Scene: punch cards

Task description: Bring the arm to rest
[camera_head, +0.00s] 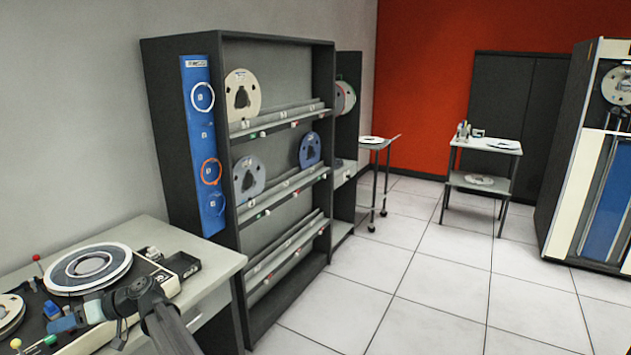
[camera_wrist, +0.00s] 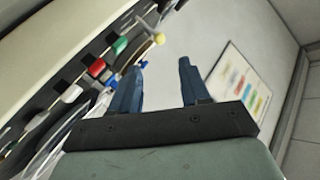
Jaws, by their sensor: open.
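My gripper (camera_head: 57,317) is in the head view at the lower left, above the equipment on the white-topped table. In the wrist view its two blue fingers (camera_wrist: 163,68) stand apart with nothing between them. A knob with a yellow ball end (camera_wrist: 159,38) shows just beyond and left of the fingertips. My arm reaches in from the bottom edge of the head view.
A tape reel (camera_head: 88,270) lies on the table (camera_head: 215,268) close to my gripper. A dark shelf rack (camera_head: 330,110) with several reels stands beside the table. Two small tables, one here (camera_head: 487,145), stand further back. The tiled floor (camera_head: 420,315) is open at the right.

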